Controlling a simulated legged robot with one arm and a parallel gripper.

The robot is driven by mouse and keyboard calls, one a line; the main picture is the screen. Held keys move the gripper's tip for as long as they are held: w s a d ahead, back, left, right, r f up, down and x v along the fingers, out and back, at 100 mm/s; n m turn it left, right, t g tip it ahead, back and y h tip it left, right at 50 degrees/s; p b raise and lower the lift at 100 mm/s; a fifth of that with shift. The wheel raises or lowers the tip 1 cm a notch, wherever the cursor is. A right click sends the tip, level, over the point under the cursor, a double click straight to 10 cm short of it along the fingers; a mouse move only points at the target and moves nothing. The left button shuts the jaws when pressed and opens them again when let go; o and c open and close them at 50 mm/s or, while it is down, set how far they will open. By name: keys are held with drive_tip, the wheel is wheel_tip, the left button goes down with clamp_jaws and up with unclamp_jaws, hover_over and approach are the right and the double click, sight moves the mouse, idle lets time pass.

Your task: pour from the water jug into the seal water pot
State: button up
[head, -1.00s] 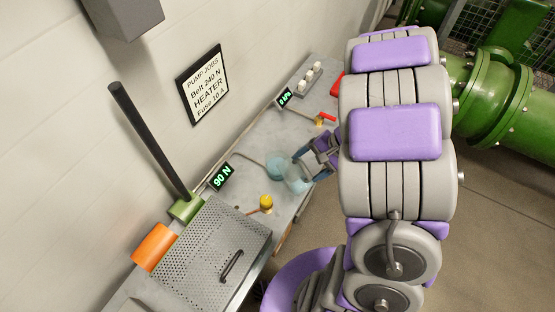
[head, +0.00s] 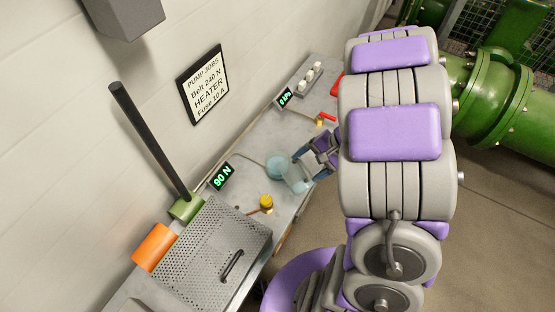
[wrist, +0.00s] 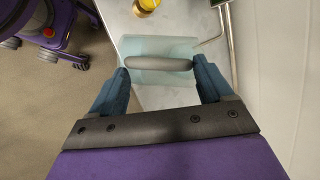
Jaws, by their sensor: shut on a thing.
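My gripper (head: 310,167) is shut on the jug; in the wrist view the handle lies between the two blue fingertips (wrist: 163,68). The jug's mouth is close to the pot; I cannot tell whether water is flowing.
A yellow knob (head: 266,201) stands on the grey bench in front of the pot. A red-handled valve (head: 325,118) is farther back. The wall borders the bench.

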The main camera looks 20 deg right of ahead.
sight(304, 177)
drive_tip(key=shift+s+d+f+t+y, duration=0.15)
drive_tip(key=shift+s+f+t+y, duration=0.1)
drive_tip(key=shift+s+f+t, duration=0.25)
drive_tip(key=shift+s+d+f+t+y, duration=0.15)
drive_tip(key=shift+s+f+t+y, duration=0.1)
drive_tip(key=shift+s+f+t, duration=0.2)
drive_tip(key=shift+d+f+n+t, duration=0.1)
drive_tip(key=shift+d+n+t, duration=0.15)
drive_tip(key=shift+n, duration=0.05)
drive_tip(key=shift+s+f+t, duration=0.1)
drive_tip(key=shift+s+t, duration=0.15)
drive_tip(key=shift+t, duration=0.15)
drive_tip(key=s+d+f+n+t+y, duration=0.2)
drive_tip(key=s+f+t+y, duration=0.3)
drive_tip(key=f, duration=0.4)
drive_tip(key=shift+s+d+f+n+t, duration=0.15)
drive_tip(key=shift+s+d+n+t, duration=0.25)
drive_tip(key=shift+s+t, duration=0.45)
drive_tip(key=shift+a, duration=0.1)
idle(0.3)
